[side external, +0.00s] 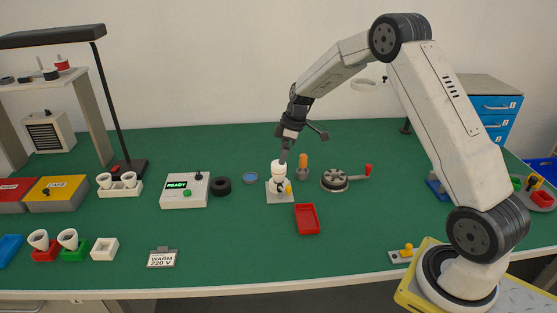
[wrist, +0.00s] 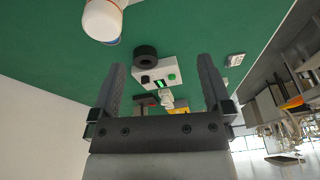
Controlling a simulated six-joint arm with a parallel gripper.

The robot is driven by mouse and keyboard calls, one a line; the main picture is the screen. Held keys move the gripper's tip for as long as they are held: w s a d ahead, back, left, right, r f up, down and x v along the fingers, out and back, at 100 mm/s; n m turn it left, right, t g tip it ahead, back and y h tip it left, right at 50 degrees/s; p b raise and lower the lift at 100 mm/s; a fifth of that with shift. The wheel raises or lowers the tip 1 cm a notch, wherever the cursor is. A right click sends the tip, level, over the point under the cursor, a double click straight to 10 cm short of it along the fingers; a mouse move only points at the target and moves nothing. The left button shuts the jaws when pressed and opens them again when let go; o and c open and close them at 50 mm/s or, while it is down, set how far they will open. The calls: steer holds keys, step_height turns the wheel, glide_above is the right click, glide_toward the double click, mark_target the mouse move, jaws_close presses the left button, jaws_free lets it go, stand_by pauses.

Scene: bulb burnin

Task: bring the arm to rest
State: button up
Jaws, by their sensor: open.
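My gripper (side external: 284,154) is open and empty, on the raised arm over the middle of the green bench. In the wrist view my gripper (wrist: 162,80) shows two dark fingers spread apart with nothing between them. A white bulb-like piece (side external: 278,170) stands upright on a small pale base (side external: 280,195) just below or behind the gripper in the side view; whether they touch I cannot tell. A rounded white piece (wrist: 102,20) shows at the top left of the wrist view, outside the fingers.
A box with a green READY display (side external: 185,189) and a black ring (side external: 221,186) lie left of the base. A red tray (side external: 307,219) is in front. An orange-handled tool (side external: 302,166) and a round crank device (side external: 335,179) stand right. A lamp (side external: 100,110) rises at left.

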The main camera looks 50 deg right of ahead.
steer(key=s+a+r+m+h, duration=0.1)
steer(key=s+a+m, duration=0.2)
steer(key=s+a, duration=0.5)
steer(key=s+a+r+m+h, duration=0.1)
steer(key=s+a+m, duration=0.3)
steer(key=s, duration=1.1)
steer(key=a, duration=0.3)
steer(key=shift+a+r, duration=0.35)
steer(key=shift+a, duration=0.05)
